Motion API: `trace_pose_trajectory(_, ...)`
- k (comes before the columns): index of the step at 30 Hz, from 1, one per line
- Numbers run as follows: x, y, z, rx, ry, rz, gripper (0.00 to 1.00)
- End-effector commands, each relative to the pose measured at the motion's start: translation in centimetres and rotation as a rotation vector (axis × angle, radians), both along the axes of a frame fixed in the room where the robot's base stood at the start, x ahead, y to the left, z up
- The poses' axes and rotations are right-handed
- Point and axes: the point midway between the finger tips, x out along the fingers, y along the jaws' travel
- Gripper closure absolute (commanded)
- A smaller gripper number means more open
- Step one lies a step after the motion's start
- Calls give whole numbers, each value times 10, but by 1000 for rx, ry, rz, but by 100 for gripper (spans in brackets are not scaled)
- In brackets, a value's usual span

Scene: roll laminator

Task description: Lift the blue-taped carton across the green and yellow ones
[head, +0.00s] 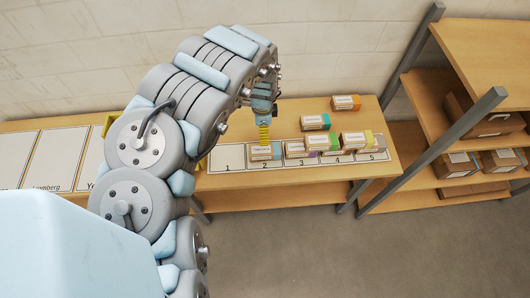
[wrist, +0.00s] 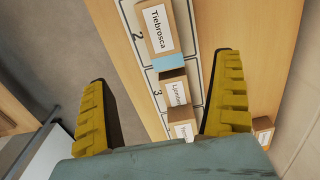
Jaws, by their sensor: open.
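The blue-taped carton (head: 262,153), labelled "Tiebrosca" in the wrist view (wrist: 170,63), sits on the slot marked 2. A green-taped carton (head: 334,141) and a yellow-taped carton (head: 368,138) are to its right, around slots 3 to 5. My gripper (head: 264,134) points down above the blue-taped carton in the head view. In the wrist view its yellow fingers are wide apart, with nothing held between them (wrist: 161,68). Whether the fingers touch the carton cannot be told. Parts of the row are hidden behind its front cartons.
Slot 1 (head: 227,158) is empty. A teal-taped carton (head: 315,122) and an orange-taped carton (head: 346,102) stand behind the row. A shelf rack (head: 470,40) with cartons is at the right. Larger marked panels (head: 57,158) lie at the left.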

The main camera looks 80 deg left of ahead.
Motion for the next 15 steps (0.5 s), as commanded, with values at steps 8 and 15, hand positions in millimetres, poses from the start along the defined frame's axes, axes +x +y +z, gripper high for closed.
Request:
trace_pose_trajectory(8,1,-2,-47,-3,-1,0,4)
trace_pose_trajectory(15,2,-1,-67,-1,-3,0,4)
